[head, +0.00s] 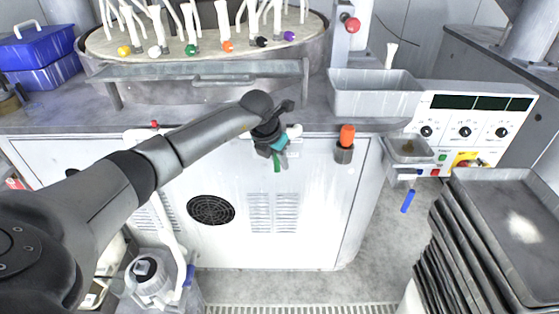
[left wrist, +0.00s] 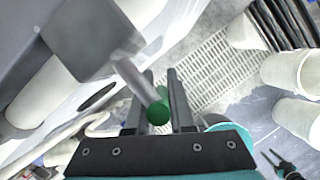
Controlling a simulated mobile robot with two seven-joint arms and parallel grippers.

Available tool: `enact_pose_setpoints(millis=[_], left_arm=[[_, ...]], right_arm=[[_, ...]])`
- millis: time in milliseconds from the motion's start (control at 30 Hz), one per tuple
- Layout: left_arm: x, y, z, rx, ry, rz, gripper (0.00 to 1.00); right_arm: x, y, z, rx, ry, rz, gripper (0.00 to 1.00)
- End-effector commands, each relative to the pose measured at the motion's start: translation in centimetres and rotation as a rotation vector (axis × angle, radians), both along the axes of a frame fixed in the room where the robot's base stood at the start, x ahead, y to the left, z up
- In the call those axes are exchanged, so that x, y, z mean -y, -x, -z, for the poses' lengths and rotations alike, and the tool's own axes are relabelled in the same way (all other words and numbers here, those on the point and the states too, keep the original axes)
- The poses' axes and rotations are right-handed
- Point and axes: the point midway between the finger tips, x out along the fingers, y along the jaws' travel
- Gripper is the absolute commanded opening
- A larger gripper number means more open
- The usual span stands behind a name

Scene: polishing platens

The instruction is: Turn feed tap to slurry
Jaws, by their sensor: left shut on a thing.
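The feed tap's lever ends in a green grip (head: 277,165), pointing down at the front of the white cabinet. In the left wrist view the green tip (left wrist: 158,112) of the metal lever shows between the two fingers. My left gripper (head: 276,146) is shut on this lever, and its wrist hides most of the tap body in the head view. In the left wrist view the left gripper's fingers (left wrist: 160,100) stand on both sides of the lever. A pale grey block (left wrist: 88,40) is at the lever's upper end.
An orange-topped fitting (head: 346,138) is to the right on the cabinet front. A blue-handled tap (head: 408,201) hangs under a small basin (head: 411,150). Stacked dark trays (head: 510,225) stand at the lower right. The floor (head: 375,235) in between is clear.

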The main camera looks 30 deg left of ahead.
Motion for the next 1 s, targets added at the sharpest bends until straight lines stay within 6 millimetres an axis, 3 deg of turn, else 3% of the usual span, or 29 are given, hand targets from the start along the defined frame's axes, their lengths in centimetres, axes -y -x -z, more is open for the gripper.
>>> enact_pose_setpoints(millis=[100, 1000], left_arm=[[-0.01, 0.01, -0.01, 0.000, 0.000, 0.000, 0.00], [-0.02, 0.02, 0.00, -0.001, 0.000, 0.000, 0.00]], right_arm=[[-0.01, -0.05, 0.00, 0.001, 0.000, 0.000, 0.50], [-0.08, -0.10, -0.01, 0.002, -0.001, -0.002, 0.50]])
